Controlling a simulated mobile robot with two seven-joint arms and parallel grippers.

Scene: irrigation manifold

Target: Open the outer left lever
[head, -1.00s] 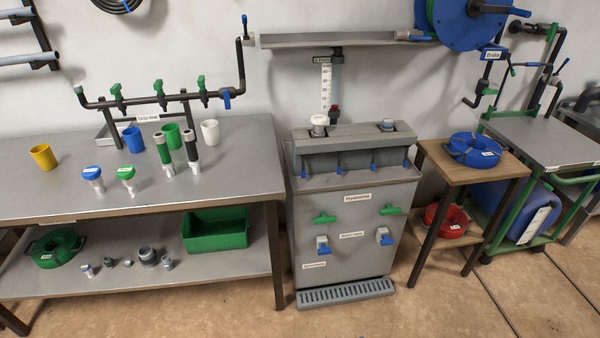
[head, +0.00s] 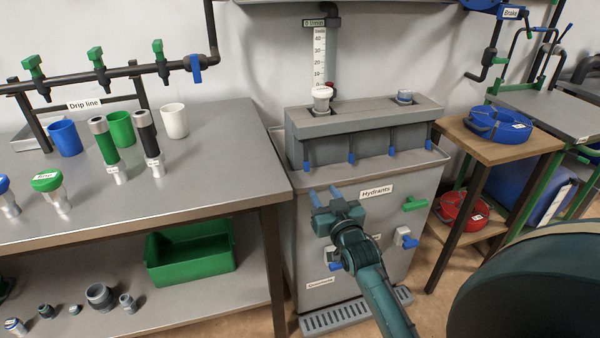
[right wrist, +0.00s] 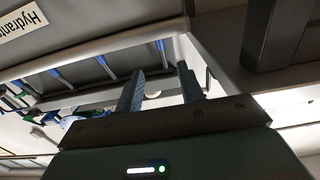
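The cabinet front carries a row of small blue levers below a grey block. The outer left lever (head: 306,166) hangs down at the row's left end. In the right wrist view it is probably the blue lever (right wrist: 161,50) nearest my fingers. My right gripper (head: 325,196) is in front of the cabinet (head: 345,275), below that lever and left of the "Hydrants" label (head: 377,191). Its two fingers are apart with nothing between them, also in the right wrist view (right wrist: 160,85). It seems clear of the lever. My left gripper is not in view.
A green lever (head: 413,203) and a blue-handled outlet (head: 405,238) project from the cabinet's right side. My right arm hides the front's left fittings. A workbench (head: 215,165) stands left, with the drip line (head: 75,80) and its green levers. A wooden stand (head: 490,148) is right.

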